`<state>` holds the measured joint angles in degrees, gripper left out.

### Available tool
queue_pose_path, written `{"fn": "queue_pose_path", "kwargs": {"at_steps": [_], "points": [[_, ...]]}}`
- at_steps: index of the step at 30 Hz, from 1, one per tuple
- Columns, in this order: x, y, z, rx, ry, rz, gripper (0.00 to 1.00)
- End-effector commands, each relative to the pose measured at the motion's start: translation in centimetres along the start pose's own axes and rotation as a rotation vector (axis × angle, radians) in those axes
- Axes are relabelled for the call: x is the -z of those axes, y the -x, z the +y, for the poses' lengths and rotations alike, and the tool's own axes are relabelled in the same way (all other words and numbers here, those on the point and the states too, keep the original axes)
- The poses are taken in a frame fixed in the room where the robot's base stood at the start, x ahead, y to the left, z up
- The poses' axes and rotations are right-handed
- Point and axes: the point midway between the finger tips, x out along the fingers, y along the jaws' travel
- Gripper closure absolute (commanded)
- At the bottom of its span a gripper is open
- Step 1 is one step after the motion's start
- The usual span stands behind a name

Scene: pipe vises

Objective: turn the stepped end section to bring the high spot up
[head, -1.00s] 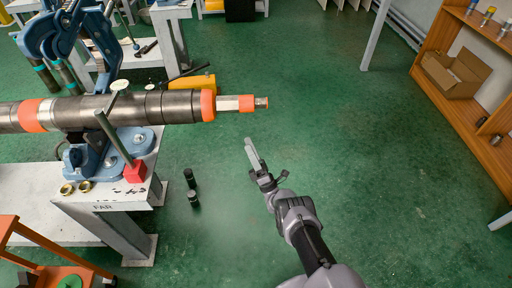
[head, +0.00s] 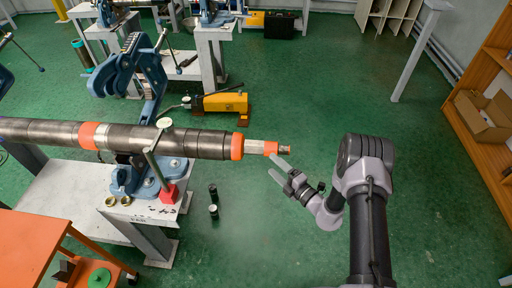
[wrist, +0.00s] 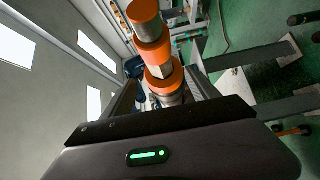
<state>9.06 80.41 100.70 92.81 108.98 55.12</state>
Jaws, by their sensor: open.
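The long dark steel pipe (head: 195,143) lies level in the blue vise (head: 150,178). Its right end has an orange band, then the narrower stepped end section (head: 256,147), pale with an orange collar and a small metal tip. My gripper (head: 279,168) is open and empty, just below and right of the stepped end section, close to its tip. In the wrist view the stepped end section (wrist: 157,58), with orange bands, points toward my gripper, and its near end is partly hidden behind the dark gripper body. I cannot make out the high spot.
A red block (head: 169,194) and brass rings (head: 118,201) sit on the white bench. A yellow tool (head: 222,102) lies behind. An orange shelf (head: 490,150) stands right.

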Motion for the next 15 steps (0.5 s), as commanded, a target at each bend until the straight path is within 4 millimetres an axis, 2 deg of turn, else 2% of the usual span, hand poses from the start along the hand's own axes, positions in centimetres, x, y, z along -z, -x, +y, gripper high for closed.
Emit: {"fn": "queue_pose_path", "kwargs": {"at_steps": [3,9,15], "points": [[0.1,-3.4,-0.2,-0.003,0.005,0.004,0.31],[0.1,-8.2,-0.2,-0.003,0.004,0.001,0.31],[0.0,-10.8,-0.1,-0.002,0.002,-0.001,0.31]]}}
